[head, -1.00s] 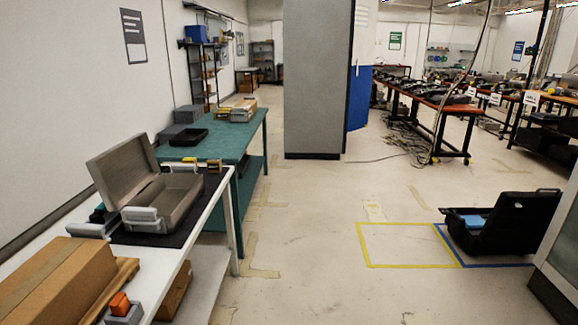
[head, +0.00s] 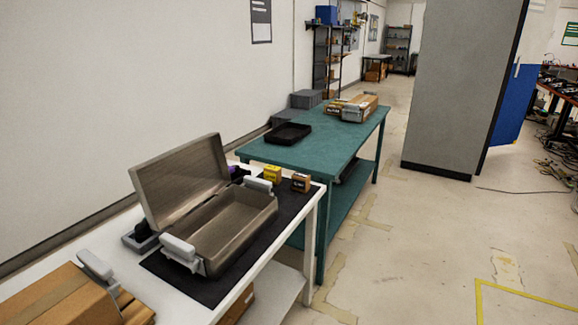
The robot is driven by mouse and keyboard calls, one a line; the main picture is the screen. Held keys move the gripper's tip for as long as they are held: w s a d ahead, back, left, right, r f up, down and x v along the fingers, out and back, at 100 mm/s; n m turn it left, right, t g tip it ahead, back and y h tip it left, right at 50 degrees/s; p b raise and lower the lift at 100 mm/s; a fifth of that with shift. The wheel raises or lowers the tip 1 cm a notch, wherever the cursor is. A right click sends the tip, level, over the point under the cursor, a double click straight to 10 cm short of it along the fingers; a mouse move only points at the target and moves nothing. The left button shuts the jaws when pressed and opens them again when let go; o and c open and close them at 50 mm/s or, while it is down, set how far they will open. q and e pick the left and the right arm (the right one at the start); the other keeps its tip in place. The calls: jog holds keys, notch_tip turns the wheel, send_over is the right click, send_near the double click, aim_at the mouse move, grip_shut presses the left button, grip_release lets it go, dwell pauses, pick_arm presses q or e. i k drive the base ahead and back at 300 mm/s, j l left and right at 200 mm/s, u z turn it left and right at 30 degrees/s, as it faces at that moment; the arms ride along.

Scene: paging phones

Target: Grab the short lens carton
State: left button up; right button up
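Two small cartons stand side by side on the black mat (head: 190,286), behind the open case. One is a yellow carton (head: 272,175); the other is a brown carton (head: 301,183) with a dark label, near the white table's far right corner. The brown one looks slightly lower, but the labels are too small to read, so I cannot tell for certain which is the short lens carton. Neither of my grippers is in view.
An open grey-brown case (head: 232,229) with its lid up fills the middle of the white table (head: 132,258). A cardboard box (head: 55,300) is at the near left. A green table (head: 318,155) stands behind. The floor to the right (head: 420,235) is clear.

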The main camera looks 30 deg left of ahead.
aim_at(272, 173)
jog(key=i, duration=0.7)
jog(key=i+u, duration=0.15)
jog(key=i, duration=0.55)
jog(key=l, duration=0.05)
